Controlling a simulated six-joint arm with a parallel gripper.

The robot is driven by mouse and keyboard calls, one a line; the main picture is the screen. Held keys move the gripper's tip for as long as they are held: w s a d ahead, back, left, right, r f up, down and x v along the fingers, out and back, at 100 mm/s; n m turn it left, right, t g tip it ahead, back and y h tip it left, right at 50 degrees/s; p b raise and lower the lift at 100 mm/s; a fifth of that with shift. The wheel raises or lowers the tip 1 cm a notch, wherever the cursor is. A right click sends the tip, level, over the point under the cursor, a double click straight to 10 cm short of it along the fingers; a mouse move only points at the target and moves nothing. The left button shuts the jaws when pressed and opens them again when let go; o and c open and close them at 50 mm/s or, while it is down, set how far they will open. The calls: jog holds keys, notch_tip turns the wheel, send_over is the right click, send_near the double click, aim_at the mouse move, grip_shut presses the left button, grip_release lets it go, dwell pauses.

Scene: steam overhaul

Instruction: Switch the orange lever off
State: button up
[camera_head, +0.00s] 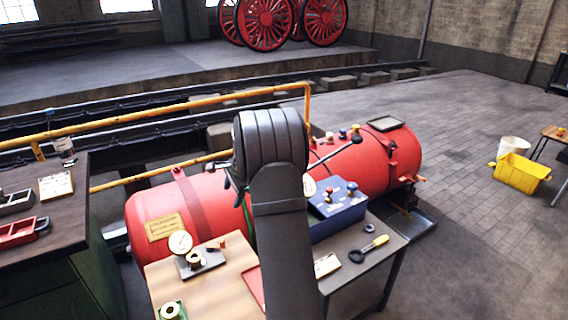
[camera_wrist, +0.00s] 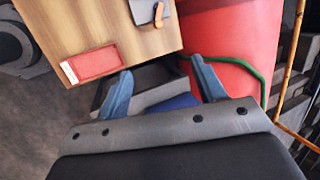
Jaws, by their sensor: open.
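The small orange lever (camera_head: 222,243) stands on a dark plate (camera_head: 212,262) on the wooden tabletop (camera_head: 232,278), beside a round gauge (camera_head: 180,242). In the wrist view an orange part that looks like the lever (camera_wrist: 158,14) shows at the top edge, on a grey plate (camera_wrist: 143,12), partly cut off by the frame. My gripper (camera_wrist: 161,66) is open and empty, with its two blue fingers spread apart. The lever's plate is beyond the fingertips, and the fingers do not touch it. In the head view my arm hides the gripper.
A red boiler (camera_head: 385,160) lies behind the tables, with a green hose (camera_wrist: 255,68) along it. A blue box (camera_head: 338,208) with knobs and a yellow-handled tool (camera_head: 375,243) are right of my arm. A yellow rail (camera_head: 130,118) crosses behind.

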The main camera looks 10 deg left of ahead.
jog(key=shift+f, duration=0.1)
jog(key=c, duration=0.4)
jog(key=shift+w+a+f, duration=0.2)
jog(key=shift+f, duration=0.1)
jog(key=c, duration=0.3)
jog(key=w+a+f+n, duration=0.1)
jog(key=f+n, duration=0.1)
jog(key=w+a+f+n+h, duration=0.1)
jog(key=a+f+n, duration=0.1)
jog(key=f, duration=0.1)
jog(key=w+a+f+n, duration=0.1)
jog(key=f+n, duration=0.1)
jog(key=f, duration=0.1)
jog(key=shift+w+a+t, duration=0.25)
jog(key=shift+t, duration=0.15)
grip_shut()
jog(key=w+a+f+n, duration=0.1)
jog(key=a+f+n, duration=0.1)
jog(key=f, duration=0.3)
jog(key=w+a+f+n+t+h, duration=0.1)
jog(key=a+f+n, duration=0.2)
jog(key=f+n, duration=0.2)
jog(key=shift+w+a+h, duration=0.25)
jog(key=shift+a+h, duration=0.05)
jog(key=shift+a, duration=0.05)
